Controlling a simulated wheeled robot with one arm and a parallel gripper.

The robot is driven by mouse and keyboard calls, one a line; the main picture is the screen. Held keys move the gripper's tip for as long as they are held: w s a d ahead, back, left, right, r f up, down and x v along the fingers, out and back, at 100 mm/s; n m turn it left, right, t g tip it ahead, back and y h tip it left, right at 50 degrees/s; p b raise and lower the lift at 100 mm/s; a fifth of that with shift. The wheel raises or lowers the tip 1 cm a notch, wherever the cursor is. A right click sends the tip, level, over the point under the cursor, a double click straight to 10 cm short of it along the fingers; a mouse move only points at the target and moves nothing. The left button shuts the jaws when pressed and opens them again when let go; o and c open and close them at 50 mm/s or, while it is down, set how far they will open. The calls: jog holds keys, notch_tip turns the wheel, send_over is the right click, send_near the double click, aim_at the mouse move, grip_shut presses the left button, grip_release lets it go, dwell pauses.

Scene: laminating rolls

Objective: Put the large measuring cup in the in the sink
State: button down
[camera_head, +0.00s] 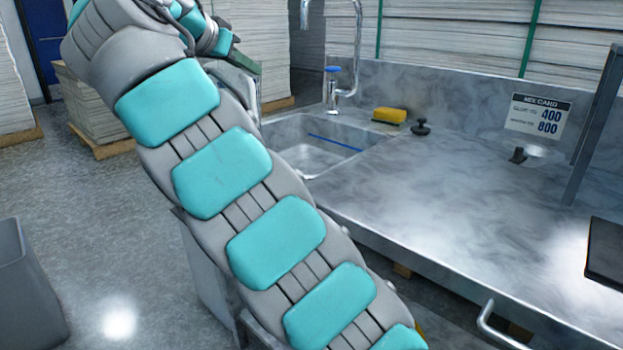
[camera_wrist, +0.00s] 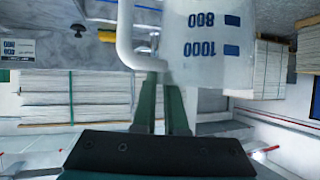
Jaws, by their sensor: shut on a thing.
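The large measuring cup (camera_wrist: 205,45) is white and translucent with blue marks reading 800 and 1000, and fills the upper middle of the wrist view. My gripper (camera_wrist: 159,82) has its green fingers shut on the cup's white handle (camera_wrist: 126,40). The wrist picture appears upside down. The sink (camera_head: 318,150) is a grey basin in the counter, partly covered by my arm. Whether the cup is over it cannot be told.
A tap (camera_head: 345,55) rises behind the sink. A yellow sponge (camera_head: 389,115) and a black stopper (camera_head: 420,127) lie right of the basin. A mix card (camera_head: 537,116) stands at the counter's back. The counter's middle (camera_head: 450,190) is clear. A grey bin (camera_head: 25,290) stands lower left.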

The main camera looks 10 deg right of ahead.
jog(key=w+d+f+m+g+h, duration=0.1)
jog(key=w+d, duration=0.2)
jog(key=d, duration=0.4)
jog(key=w+d+f+m+g+h, duration=0.1)
jog(key=w+d, duration=0.2)
jog(key=d, duration=0.5)
notch_tip(320, 180, down, 10)
jog(key=b, duration=0.6)
jog(key=shift+d+f, duration=0.2)
jog(key=shift+f, duration=0.05)
jog(key=shift+f+b, duration=0.15)
jog(key=shift+b, duration=0.2)
jog(key=c, duration=1)
grip_release()
jog(key=shift+o, duration=0.2)
jog(key=v, duration=1.2)
jog(key=shift+s+r+p, duration=0.2)
jog(key=shift+p, duration=0.15)
